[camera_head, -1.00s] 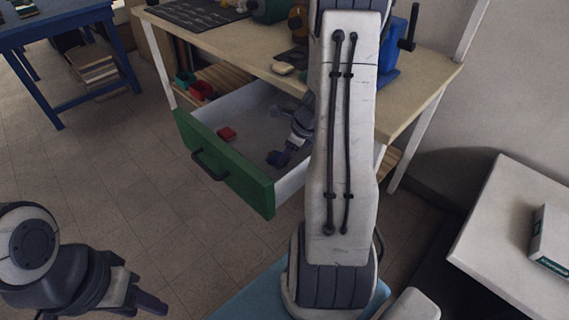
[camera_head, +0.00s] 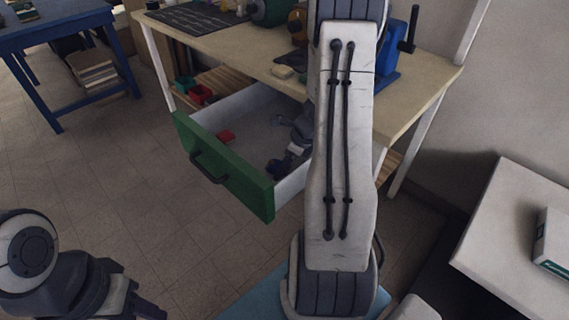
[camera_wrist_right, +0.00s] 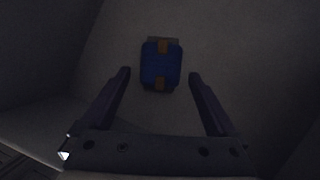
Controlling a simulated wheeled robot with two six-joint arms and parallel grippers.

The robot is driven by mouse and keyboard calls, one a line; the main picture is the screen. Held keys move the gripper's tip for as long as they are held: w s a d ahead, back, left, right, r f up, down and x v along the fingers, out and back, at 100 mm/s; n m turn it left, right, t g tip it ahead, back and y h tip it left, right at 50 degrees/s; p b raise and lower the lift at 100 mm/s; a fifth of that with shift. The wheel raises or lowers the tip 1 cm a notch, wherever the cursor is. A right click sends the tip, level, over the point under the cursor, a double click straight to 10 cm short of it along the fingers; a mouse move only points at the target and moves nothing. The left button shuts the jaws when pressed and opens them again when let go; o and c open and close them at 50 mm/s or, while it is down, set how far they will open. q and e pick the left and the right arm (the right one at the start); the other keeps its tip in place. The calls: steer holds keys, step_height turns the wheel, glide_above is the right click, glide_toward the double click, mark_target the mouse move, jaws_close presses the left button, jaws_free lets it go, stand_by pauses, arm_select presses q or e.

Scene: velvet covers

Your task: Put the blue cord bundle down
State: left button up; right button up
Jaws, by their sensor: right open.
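The blue cord bundle (camera_wrist_right: 161,78) with orange-yellow ties lies on a pale floor in the right wrist view. In the head view a small dark blue shape, likely the bundle (camera_head: 274,166), is inside the open drawer (camera_head: 225,170). My right gripper (camera_wrist_right: 160,73) is open, one finger on each side of the bundle with gaps; I cannot tell how high it is above the floor. In the head view my right gripper (camera_head: 287,158) reaches into the drawer, partly hidden by my arm. My left gripper (camera_head: 148,310) is at the bottom left, cut off by the picture edge.
A red item (camera_head: 225,136) lies in the drawer, left of my right gripper. The drawer has a green front with a dark handle (camera_head: 209,167). The workbench (camera_head: 425,88) above holds tools. A white table (camera_head: 505,235) stands at right, a blue table (camera_head: 55,25) at far left.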

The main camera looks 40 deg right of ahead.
steer(key=p+v, duration=0.4)
steer(key=v, duration=0.7)
steer(key=a+r+n+g+y, duration=0.1)
steer(key=a+r+n, duration=0.2)
steer(key=a+n, duration=0.8)
steer(key=a+r+n+g, duration=0.2)
steer(key=a+r+n, duration=0.35)
steer(key=a, duration=0.85)
steer(key=s+a+n+h, duration=0.1)
steer(key=s+a+n, duration=0.5)
steer(key=s+n, duration=0.2)
steer(key=s+a+r+n+h, duration=0.1)
steer(key=s+a+n, duration=0.5)
steer(key=n, duration=0.7)
steer(key=shift+s+g+p, duration=0.35)
steer(key=shift+s+g, duration=0.05)
steer(key=shift+s, duration=0.45)
steer(key=shift+r+n, duration=0.1)
steer(key=shift+n, duration=0.15)
